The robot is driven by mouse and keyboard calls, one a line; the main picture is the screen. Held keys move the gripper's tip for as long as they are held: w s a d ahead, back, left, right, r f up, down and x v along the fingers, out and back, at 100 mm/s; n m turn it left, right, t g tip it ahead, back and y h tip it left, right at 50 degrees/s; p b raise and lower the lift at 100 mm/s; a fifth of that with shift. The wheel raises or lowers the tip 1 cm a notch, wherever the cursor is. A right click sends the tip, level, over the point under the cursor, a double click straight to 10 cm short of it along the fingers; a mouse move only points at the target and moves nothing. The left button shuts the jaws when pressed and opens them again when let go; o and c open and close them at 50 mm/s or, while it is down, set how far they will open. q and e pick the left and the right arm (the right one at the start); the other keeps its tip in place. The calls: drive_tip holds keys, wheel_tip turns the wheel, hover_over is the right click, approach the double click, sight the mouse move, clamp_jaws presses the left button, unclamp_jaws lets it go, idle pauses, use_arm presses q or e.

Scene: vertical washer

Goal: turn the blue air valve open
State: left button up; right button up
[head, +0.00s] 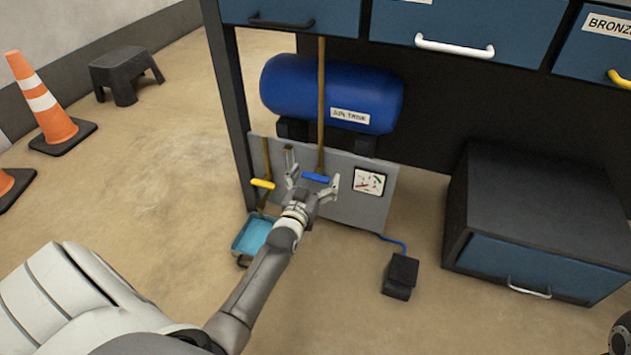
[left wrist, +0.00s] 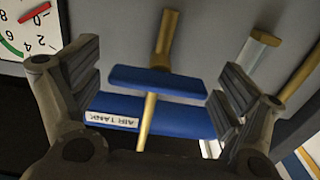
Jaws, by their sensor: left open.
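The blue air valve handle (head: 315,178) is a flat bar on a brass pipe, low on the grey panel under the blue air tank (head: 330,93). In the left wrist view the blue handle (left wrist: 157,81) lies crosswise to the pipe. My left gripper (head: 313,184) is open in front of the panel, with one finger on each side of the handle. In the left wrist view the gripper (left wrist: 157,90) shows clear gaps between both fingers and the handle's ends.
A yellow valve handle (head: 263,184) is left of the blue one, and a pressure gauge (head: 369,181) is to its right. A blue tray (head: 252,236) and a black pedal (head: 401,274) are on the floor. A dark cabinet (head: 540,205) stands at right.

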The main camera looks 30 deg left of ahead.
use_arm(q)
drive_tip(key=c, duration=1.2)
drive_tip(key=shift+c, duration=0.4)
